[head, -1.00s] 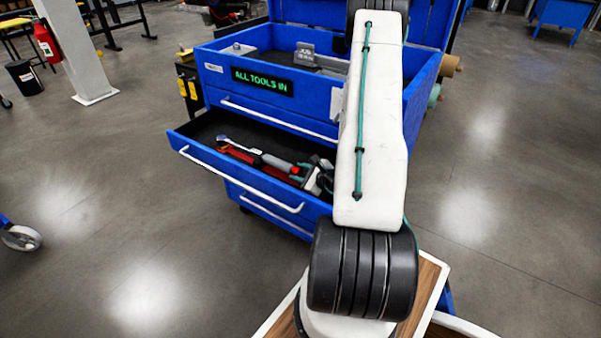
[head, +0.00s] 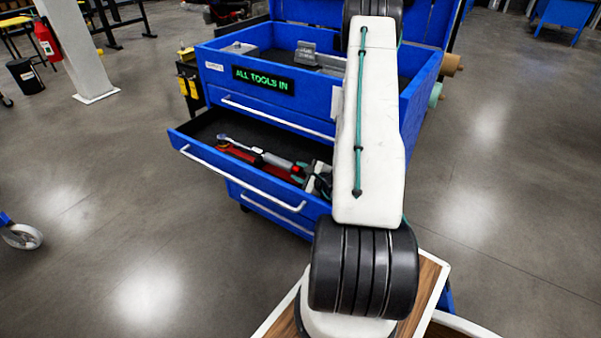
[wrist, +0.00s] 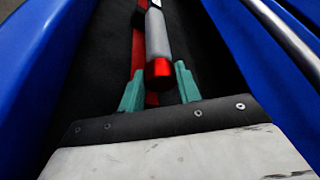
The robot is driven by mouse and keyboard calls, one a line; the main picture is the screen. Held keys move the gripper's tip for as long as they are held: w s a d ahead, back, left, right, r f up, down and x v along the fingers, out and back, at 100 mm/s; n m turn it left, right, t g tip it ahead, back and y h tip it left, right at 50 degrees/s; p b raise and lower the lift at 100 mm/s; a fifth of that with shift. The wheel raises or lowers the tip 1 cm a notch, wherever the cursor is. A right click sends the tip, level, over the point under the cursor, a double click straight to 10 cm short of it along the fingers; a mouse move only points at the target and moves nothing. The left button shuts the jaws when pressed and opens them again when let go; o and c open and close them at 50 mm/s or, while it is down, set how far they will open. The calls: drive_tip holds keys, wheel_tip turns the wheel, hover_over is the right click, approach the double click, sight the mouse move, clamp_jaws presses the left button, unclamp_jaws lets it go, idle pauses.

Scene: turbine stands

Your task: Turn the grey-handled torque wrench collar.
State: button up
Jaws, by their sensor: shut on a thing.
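The grey-handled torque wrench (head: 277,159) lies lengthwise in the open drawer, with its metal head at the far left end. Its grey handle (wrist: 157,32) and red end collar (wrist: 158,70) show in the wrist view. My gripper (wrist: 159,76) has its teal fingers on either side of the red collar and is shut on it. In the head view, my gripper (head: 308,175) is low in the drawer at the handle end, partly hidden by my arm. The exact finger contact is hard to see.
A red-handled tool (head: 232,151) lies close beside the wrench. The blue drawer's walls (wrist: 40,75) rise on both sides of my gripper. The drawer front has a white bar handle (head: 240,180). Above, a sign (head: 263,80) reads "ALL TOOLS IN". Grey tools (head: 308,55) lie in the top tray.

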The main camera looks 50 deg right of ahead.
drive_tip(key=o, duration=1)
drive_tip(key=shift+d+r+m+y, duration=0.1)
drive_tip(key=shift+d+m+y, duration=0.1)
drive_tip(key=shift+m+y, duration=0.5)
drive_tip(key=m+y, duration=0.2)
drive_tip(key=m, duration=0.1)
drive_tip(key=shift+d+m+g, duration=0.15)
drive_tip(key=shift+m+g, duration=0.25)
drive_tip(key=v, duration=0.8)
drive_tip(key=shift+r, duration=0.1)
drive_tip(key=shift+w+a+r+n+g+y, duration=1.1)
drive_tip(key=shift+a+r+n+y, duration=0.5)
drive_tip(key=shift+a+r+n, duration=1.85)
drive_tip(key=shift+w+a+r+n+g+y, duration=1.35)
drive_tip(key=shift+a+r+n, duration=1.15)
drive_tip(key=shift+a, duration=1.8)
drive_tip(key=shift+w+a+r+n+g+y, duration=0.85)
drive_tip(key=shift+a+r+n+y, duration=1.35)
drive_tip(key=shift+a+r, duration=1.45)
